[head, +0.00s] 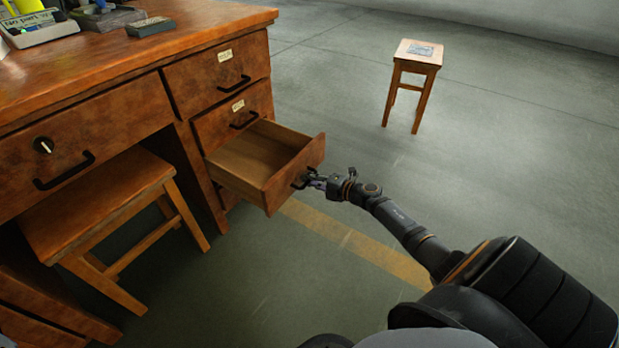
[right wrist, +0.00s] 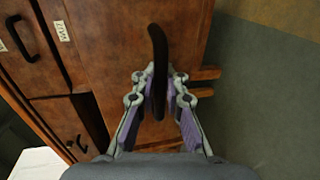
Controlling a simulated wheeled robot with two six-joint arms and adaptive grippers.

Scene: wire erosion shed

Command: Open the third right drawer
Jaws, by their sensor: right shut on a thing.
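The third right drawer (head: 262,165) of the wooden desk stands well pulled out, and its inside looks empty. Its front also fills the middle of the right wrist view (right wrist: 110,45). My right gripper (head: 312,179) is at the drawer's front, shut on its dark handle (right wrist: 158,50). In the right wrist view the fingers (right wrist: 160,95) sit on both sides of the handle. The upper right drawer (head: 218,75) and the second right drawer (head: 232,118) are closed. My left gripper is not in view.
A wooden stool (head: 95,205) stands under the desk (head: 190,25), left of the right drawers. Another stool (head: 418,55) with a flat grey thing on it stands at the back. The floor (head: 480,150) right of the open drawer is clear around my arm.

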